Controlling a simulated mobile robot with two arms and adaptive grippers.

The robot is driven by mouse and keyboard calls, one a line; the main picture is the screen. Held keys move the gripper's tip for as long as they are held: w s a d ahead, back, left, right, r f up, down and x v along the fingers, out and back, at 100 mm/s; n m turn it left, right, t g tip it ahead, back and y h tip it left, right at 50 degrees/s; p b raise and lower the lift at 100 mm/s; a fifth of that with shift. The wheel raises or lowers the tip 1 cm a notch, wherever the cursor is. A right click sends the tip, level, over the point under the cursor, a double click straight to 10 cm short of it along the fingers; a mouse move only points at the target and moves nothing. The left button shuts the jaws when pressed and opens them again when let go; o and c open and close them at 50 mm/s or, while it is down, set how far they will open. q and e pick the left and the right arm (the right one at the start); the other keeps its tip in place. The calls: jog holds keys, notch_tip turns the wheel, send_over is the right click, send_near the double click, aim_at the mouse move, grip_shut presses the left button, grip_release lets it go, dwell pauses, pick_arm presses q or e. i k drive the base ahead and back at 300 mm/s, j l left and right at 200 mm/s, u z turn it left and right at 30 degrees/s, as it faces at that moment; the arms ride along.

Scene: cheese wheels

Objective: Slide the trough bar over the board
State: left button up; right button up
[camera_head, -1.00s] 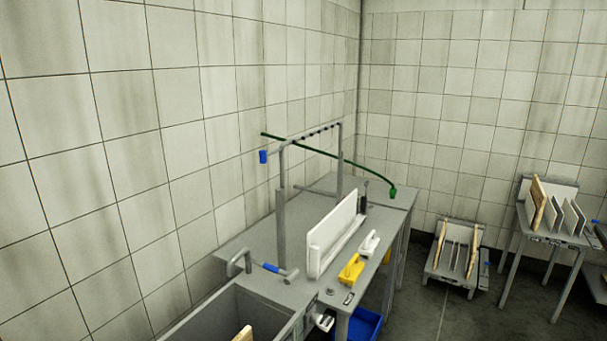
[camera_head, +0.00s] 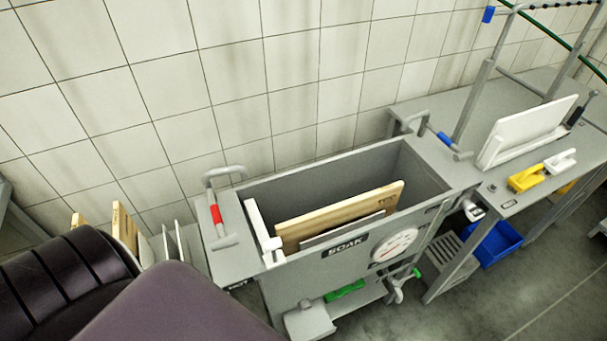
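The grey soak trough (camera_head: 307,184) stands in the middle of the camera_head view, with a SOAK label and a round dial on its front. A wooden board (camera_head: 345,209) stands tilted inside it, its upper edge above the rim. A thinner grey board (camera_head: 342,231) is in front of it. A white bar (camera_head: 258,228), which looks like the trough bar, lies across the trough's left end, left of the wooden board and not over most of it. The boards' lower parts are hidden. Neither of my grippers is in view.
A red-handled tap (camera_head: 216,213) is left of the trough and a blue-handled one (camera_head: 443,138) right of it. A bench at right holds a white stand (camera_head: 527,131) and a yellow brush (camera_head: 525,178). A blue crate (camera_head: 497,245) is below. More boards (camera_head: 125,228) stand at left.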

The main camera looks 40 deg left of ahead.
aim_at(272, 259)
jog(key=j+u, duration=0.2)
jog(key=u, duration=0.25)
jog(key=j+u, duration=0.25)
jog(key=u, duration=0.25)
